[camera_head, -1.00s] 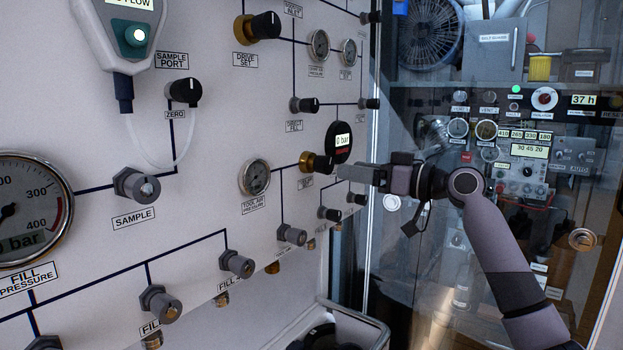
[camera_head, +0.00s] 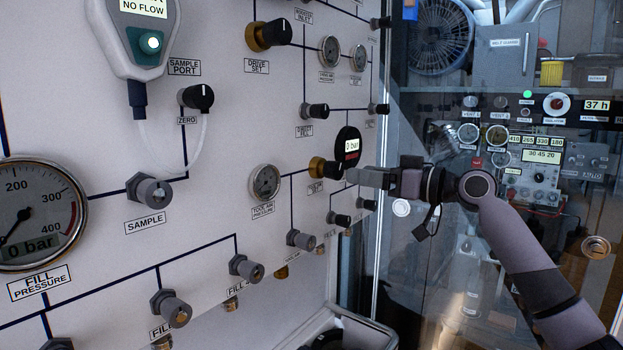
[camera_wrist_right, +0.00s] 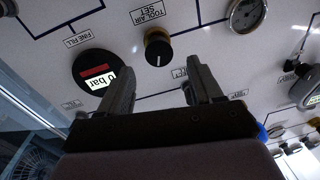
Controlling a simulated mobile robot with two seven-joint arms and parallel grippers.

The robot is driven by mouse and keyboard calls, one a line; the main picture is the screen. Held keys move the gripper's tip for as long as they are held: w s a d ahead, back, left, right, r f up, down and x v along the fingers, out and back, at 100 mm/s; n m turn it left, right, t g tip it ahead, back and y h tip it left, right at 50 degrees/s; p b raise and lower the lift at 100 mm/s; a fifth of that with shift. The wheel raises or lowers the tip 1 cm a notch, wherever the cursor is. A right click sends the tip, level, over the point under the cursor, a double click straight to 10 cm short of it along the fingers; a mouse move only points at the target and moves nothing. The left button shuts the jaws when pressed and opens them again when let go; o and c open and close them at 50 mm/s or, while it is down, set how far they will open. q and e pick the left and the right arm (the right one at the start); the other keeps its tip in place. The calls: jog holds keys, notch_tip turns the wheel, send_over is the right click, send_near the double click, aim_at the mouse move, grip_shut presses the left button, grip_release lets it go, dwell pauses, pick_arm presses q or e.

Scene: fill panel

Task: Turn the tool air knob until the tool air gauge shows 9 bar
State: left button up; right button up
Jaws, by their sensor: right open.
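The tool air knob (camera_head: 325,167), black with a brass collar, sticks out of the white panel. It also shows in the right wrist view (camera_wrist_right: 157,47), just past the gap between the fingertips, with a light mark on its face. The round tool air gauge (camera_head: 265,183) is left of the knob; its needle is too small to read. It is cut by the top edge of the right wrist view (camera_wrist_right: 246,14). My right gripper (camera_head: 352,176) is open and empty, its fingers pointing at the panel close to the knob, apparently not touching it. My left gripper is out of view.
A dark round display (camera_head: 347,146) reading 0 bar sits close beside the knob and the right fingers. Small fittings (camera_head: 339,218) stick out below. A large fill pressure gauge (camera_head: 35,213) is at far left. A glass-fronted cabinet (camera_head: 480,240) stands behind my right arm.

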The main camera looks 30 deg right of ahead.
aim_at(339, 172)
jog(key=shift+d, duration=0.1)
jog(key=p+x, duration=0.2)
jog(key=x, duration=0.4)
jog(key=shift+w+a+f, duration=0.1)
jog(key=shift+w+a, duration=0.15)
jog(key=shift+w, duration=0.25)
jog(key=c, duration=1)
